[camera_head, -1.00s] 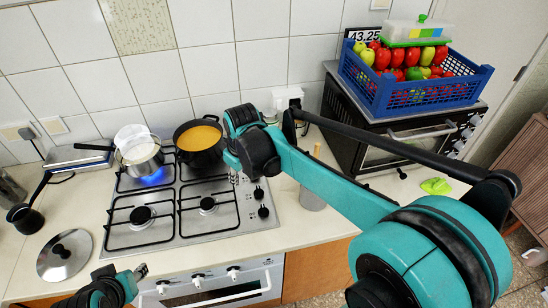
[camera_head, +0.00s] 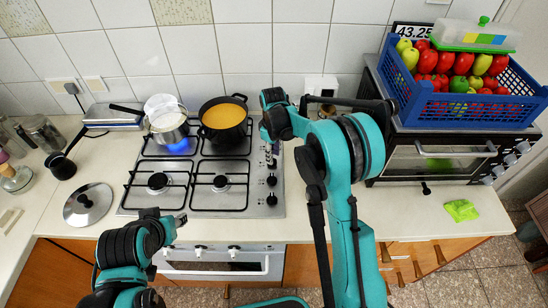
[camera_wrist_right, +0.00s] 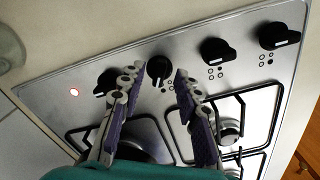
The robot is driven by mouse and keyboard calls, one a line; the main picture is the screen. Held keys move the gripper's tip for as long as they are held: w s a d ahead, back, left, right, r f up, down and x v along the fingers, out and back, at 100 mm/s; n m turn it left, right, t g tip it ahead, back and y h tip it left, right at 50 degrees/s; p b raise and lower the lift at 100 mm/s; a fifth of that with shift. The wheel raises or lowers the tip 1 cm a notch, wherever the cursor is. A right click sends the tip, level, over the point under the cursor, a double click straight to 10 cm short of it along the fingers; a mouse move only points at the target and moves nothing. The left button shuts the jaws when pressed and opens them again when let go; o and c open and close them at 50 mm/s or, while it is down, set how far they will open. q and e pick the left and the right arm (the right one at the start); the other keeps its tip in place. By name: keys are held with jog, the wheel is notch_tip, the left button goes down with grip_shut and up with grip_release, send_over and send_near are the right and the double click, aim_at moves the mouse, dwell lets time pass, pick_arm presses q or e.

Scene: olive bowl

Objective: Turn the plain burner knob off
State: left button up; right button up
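The steel cooktop (camera_head: 210,205) has a row of black knobs along its right side. Two near knobs (camera_head: 271,198) show clearly in the head view; the far ones are partly hidden by my right gripper (camera_head: 270,154). In the right wrist view the gripper (camera_wrist_right: 159,76) is open, one finger on each side of the second knob from the left (camera_wrist_right: 159,69); contact is unclear. The leftmost knob (camera_wrist_right: 106,83) is partly behind a finger. A blue flame (camera_head: 179,147) burns under the pot with white contents (camera_head: 168,122). My left gripper (camera_head: 180,219) is near the front edge, fingers unclear.
A black pot of orange soup (camera_head: 224,120) stands on the back right burner. A blue fruit crate (camera_head: 458,106) sits on the oven at right. A lid (camera_head: 88,204) and green cloth (camera_head: 461,210) lie on the counter.

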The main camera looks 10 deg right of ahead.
jog(key=shift+f, duration=0.8)
grip_shut()
jog(key=shift+m, duration=0.4)
jog(key=m+b, duration=0.1)
jog(key=m, duration=0.3)
jog(key=shift+s+a+m, duration=0.1)
jog(key=shift+a+m, duration=0.05)
jog(key=shift+m, duration=0.25)
jog(key=m+b, duration=0.1)
jog(key=m, duration=0.5)
jog(key=shift+a, duration=0.15)
